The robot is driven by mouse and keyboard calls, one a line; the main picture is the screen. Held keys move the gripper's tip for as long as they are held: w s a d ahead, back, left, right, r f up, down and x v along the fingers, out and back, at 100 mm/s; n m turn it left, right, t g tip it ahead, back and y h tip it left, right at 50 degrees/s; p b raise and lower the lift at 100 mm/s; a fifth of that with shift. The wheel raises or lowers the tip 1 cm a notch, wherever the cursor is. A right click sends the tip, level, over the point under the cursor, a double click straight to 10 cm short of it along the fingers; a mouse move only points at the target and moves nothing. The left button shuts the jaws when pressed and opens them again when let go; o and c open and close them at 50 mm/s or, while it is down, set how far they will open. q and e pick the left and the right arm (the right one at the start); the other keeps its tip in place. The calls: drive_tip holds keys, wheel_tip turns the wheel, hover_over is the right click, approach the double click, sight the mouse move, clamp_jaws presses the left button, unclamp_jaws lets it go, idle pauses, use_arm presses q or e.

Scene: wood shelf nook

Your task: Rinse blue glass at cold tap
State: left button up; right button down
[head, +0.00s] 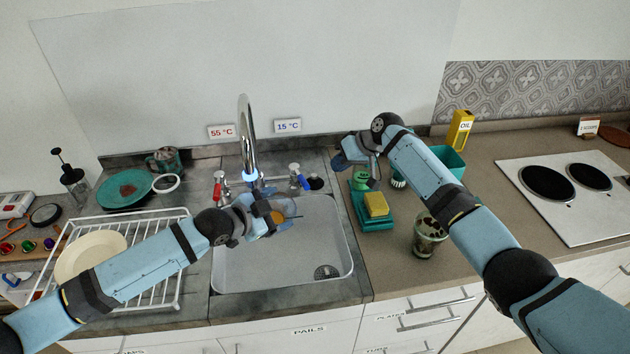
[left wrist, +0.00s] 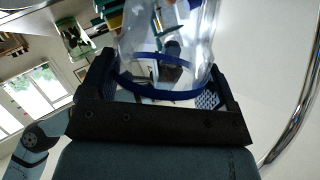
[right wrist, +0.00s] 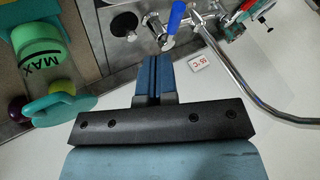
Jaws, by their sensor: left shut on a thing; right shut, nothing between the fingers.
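The clear glass with a blue band (left wrist: 155,85) is between the fingers of my left gripper (left wrist: 158,92), which is shut on it. In the head view my left gripper (head: 280,213) holds the glass (head: 289,207) over the sink (head: 310,255), near the spout (head: 250,175). An orange patch shows at the glass. The spout end glows blue; I cannot tell whether water runs. The blue-handled tap (head: 300,177) is right of the spout and also shows in the right wrist view (right wrist: 175,18). My right gripper (right wrist: 156,60) is shut and empty, apart from the blue handle.
A red-handled tap (head: 218,186) is left of the spout. Signs read 55 °C (head: 221,131) and 15 °C (head: 287,125). A dish rack (head: 165,290) stands left. A yellow sponge (head: 376,204) and a dirty glass (head: 429,238) are right of the sink.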

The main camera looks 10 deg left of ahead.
drive_tip(key=x, duration=0.9)
drive_tip(key=shift+a, duration=0.25)
drive_tip(key=shift+f, duration=0.15)
drive_tip(key=shift+s, duration=0.1)
drive_tip(key=shift+s+a+m+t, duration=0.4)
drive_tip(key=shift+s+a+m, duration=0.3)
drive_tip(key=shift+s+a, duration=0.25)
drive_tip(key=shift+w, duration=0.1)
drive_tip(key=v, duration=1)
drive_tip(key=shift+s, duration=0.25)
drive_tip(key=shift+a, duration=0.15)
